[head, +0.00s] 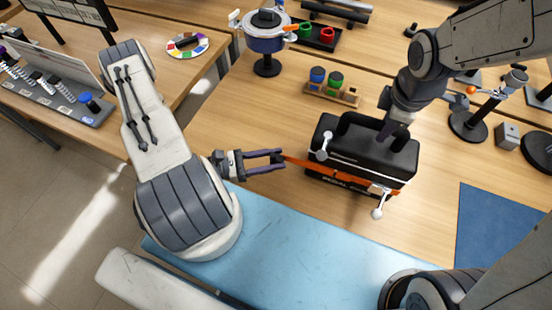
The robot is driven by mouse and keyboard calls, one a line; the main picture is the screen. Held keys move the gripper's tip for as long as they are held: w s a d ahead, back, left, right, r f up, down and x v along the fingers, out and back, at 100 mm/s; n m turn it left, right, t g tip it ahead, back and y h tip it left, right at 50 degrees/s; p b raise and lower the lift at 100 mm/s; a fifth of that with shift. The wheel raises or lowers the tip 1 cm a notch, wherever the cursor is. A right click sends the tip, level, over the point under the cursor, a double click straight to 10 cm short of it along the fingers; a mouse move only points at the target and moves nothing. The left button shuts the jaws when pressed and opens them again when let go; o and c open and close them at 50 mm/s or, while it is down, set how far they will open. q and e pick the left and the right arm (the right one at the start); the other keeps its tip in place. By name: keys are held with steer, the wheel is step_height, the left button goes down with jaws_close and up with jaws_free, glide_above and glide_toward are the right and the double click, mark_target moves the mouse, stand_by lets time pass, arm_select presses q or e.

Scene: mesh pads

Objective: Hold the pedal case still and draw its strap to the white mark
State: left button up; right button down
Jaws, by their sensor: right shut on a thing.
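The black pedal case (385,155) stands on the wooden table, with a white line along its upper edge and lettering on its front. Its orange strap (325,171) runs across the front, and its loose end reaches out left toward my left gripper (283,159). That gripper's fingers are apart, with the strap end at their tips; I cannot tell if they touch it. My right gripper (389,129) is shut on the case at its top, its fingertips partly hidden. A small white patch (377,190) shows by the strap's right part; I cannot tell whether it is the mark.
A wooden block holder (332,94) with blue and green pieces stands behind the case. A pot-like device on a stand (266,42) is further back. A light blue mat (290,235) lies in front, a dark blue mat (495,225) at right. Table left of the block holder is clear.

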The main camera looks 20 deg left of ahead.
arm_select(q)
steer(key=shift+o, duration=1.1)
arm_select(e)
steer(key=shift+s+d+f, duration=0.1)
steer(key=shift+s+f, duration=0.05)
steer(key=shift+f, duration=0.05)
arm_select(q)
steer(key=shift+a, duration=0.1)
steer(key=v, duration=1.2)
arm_select(e)
steer(key=c, duration=0.5)
jaws_free()
steer(key=shift+w+r, duration=0.1)
steer(key=shift+w, duration=0.1)
